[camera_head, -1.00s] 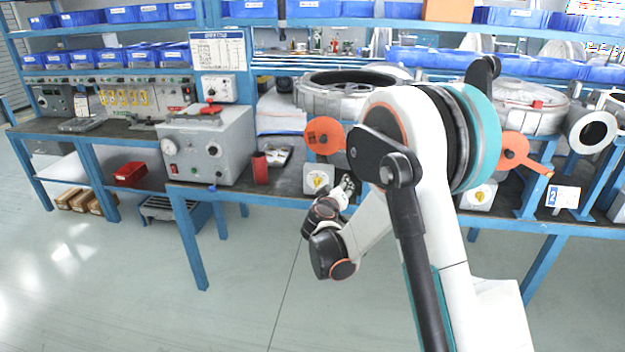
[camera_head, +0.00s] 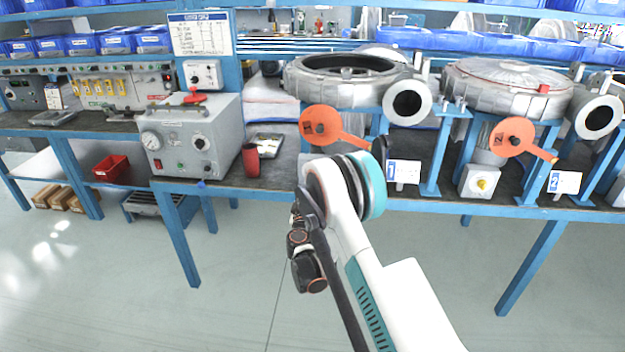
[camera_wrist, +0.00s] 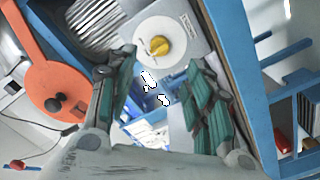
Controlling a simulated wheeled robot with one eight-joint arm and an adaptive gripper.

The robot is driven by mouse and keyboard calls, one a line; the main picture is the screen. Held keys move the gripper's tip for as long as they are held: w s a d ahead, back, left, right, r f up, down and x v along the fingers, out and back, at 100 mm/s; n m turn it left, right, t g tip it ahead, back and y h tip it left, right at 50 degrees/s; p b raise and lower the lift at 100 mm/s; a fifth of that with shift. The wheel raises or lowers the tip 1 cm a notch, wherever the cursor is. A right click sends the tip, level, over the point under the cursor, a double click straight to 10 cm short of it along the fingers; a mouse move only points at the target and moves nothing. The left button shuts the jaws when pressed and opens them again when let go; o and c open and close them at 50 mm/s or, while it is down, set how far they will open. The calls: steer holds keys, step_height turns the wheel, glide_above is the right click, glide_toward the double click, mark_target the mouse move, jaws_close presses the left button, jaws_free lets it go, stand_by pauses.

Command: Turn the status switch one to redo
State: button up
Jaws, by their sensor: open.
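The status switch is a grey box with a white round dial and a yellow knob (camera_wrist: 160,46), at the top middle of the wrist view. A small label beside the dial is too small to read. My gripper (camera_wrist: 162,66) is open, with its two teal-padded fingers spread below the knob in the picture. I see nothing between the fingers touching the knob. In the head view, my arm hides this switch and the gripper. A second switch with a yellow knob (camera_head: 481,184) shows at the right, under the other blower.
An orange disc with a handle (camera_wrist: 38,60) and black knob lies left of the switch in the wrist view. In the head view, a grey control box (camera_head: 196,140) and red cup (camera_head: 251,160) stand left. The floor in front is clear.

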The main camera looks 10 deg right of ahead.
steer(key=b+x, duration=0.2)
steer(key=x, duration=0.8)
steer(key=shift+b, duration=0.35)
steer(key=c, duration=1)
